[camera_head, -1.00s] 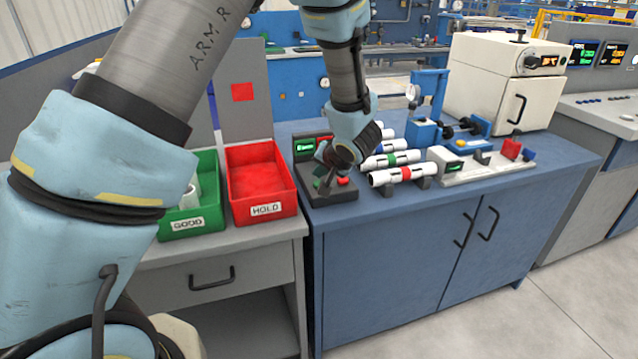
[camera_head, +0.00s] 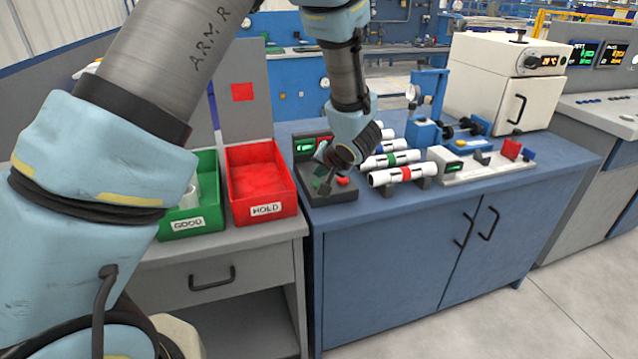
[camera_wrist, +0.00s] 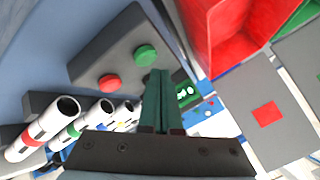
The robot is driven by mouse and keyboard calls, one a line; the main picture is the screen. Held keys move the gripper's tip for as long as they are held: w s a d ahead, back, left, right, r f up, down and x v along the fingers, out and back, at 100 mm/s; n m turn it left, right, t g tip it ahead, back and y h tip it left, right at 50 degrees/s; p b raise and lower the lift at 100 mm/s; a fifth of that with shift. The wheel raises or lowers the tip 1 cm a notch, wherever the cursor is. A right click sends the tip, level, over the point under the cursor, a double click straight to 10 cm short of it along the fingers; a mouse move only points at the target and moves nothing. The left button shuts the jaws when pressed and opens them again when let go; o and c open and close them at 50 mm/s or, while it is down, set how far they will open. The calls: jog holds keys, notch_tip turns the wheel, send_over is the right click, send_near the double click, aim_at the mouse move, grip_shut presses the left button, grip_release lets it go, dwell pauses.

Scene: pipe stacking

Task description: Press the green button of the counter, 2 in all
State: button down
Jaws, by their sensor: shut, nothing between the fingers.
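The counter (camera_head: 340,196) is a dark box with a lit green display (camera_head: 305,146) at the front left of the blue cabinet top. In the wrist view, its green button (camera_wrist: 146,55) and red button (camera_wrist: 109,84) stand side by side. The red button also shows in the head view (camera_head: 343,181). My gripper (camera_head: 324,189) is over the counter, shut and empty, pointing down. In the wrist view, its fingertips (camera_wrist: 160,73) appear right beside the green button; I cannot tell whether they touch it. The display digits (camera_wrist: 185,94) are too small to read surely.
White pipes with coloured bands (camera_head: 402,174) lie in holders close right of the counter. A red HOLD bin (camera_head: 264,209) and a green GOOD bin (camera_head: 192,222) stand to the left. A white fixture (camera_head: 482,172) and a white oven (camera_head: 500,85) are farther right.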

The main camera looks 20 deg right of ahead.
jog(key=shift+f, duration=0.1)
jog(key=shift+f, duration=0.3)
jog(key=shift+f, duration=0.45)
dwell(0.6)
jog(key=shift+r+p, duration=0.15)
jog(key=shift+p, duration=0.25)
jog(key=shift+r+p, duration=0.75)
jog(key=shift+p, duration=0.4)
jog(key=shift+r, duration=0.1)
notch_tip(320, 180, up, 5)
jog(key=p, duration=0.6)
